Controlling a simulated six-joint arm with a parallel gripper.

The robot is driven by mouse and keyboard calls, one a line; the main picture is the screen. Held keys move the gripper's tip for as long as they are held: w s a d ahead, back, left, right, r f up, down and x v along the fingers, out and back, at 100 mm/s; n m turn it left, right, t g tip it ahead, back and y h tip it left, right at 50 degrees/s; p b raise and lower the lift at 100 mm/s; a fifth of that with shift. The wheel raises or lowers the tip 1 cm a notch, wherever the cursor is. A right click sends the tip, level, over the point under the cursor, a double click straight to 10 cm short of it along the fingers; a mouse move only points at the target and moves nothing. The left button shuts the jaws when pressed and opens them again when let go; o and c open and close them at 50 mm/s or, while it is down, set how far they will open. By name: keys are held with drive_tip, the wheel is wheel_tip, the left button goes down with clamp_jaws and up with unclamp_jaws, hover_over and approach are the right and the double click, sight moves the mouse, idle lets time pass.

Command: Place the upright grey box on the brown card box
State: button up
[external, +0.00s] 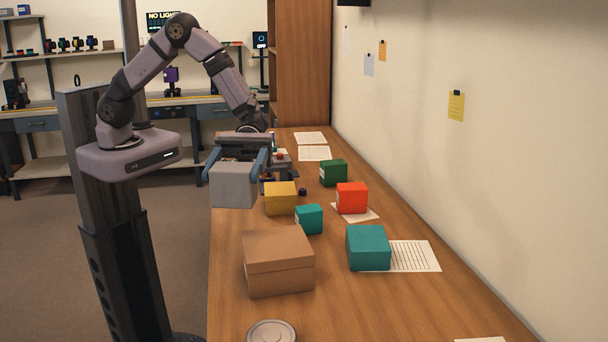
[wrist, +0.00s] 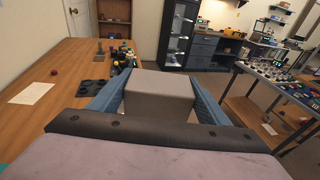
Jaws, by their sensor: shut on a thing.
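The grey box (external: 233,186) is held in my gripper (external: 236,178), which is shut on it with one blue finger on each side. It is up off the table, near the table's left edge. In the wrist view the grey box (wrist: 160,92) fills the space between the fingers of my gripper (wrist: 158,95). The brown card box (external: 278,263) stands closed on the table, nearer the external camera than the grey box and a little to its right. Its top is bare. The brown card box does not show in the wrist view.
A yellow box (external: 280,198), a small teal box (external: 309,219), a larger teal box (external: 368,247), a red box (external: 351,197) and a green box (external: 333,172) stand on the table (external: 420,300). A round grey lid (external: 271,332) lies in front of the brown card box.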

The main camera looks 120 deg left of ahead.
drive_tip(key=w+a+n+t+y, duration=0.2)
drive_tip(key=w+a+n+t, duration=0.1)
drive_tip(key=w+a, duration=0.25)
drive_tip(key=p, duration=0.3)
hover_over(276, 242)
drive_tip(key=shift+t+y, duration=0.3)
drive_tip(key=shift+y, duration=0.1)
drive_tip(key=shift+f, duration=4.8)
drive_tip(key=shift+d+f, duration=0.1)
drive_tip(key=shift+f, duration=0.1)
drive_tip(key=shift+f, duration=0.1)
drive_tip(key=shift+f, duration=0.15)
drive_tip(key=o, duration=1.2)
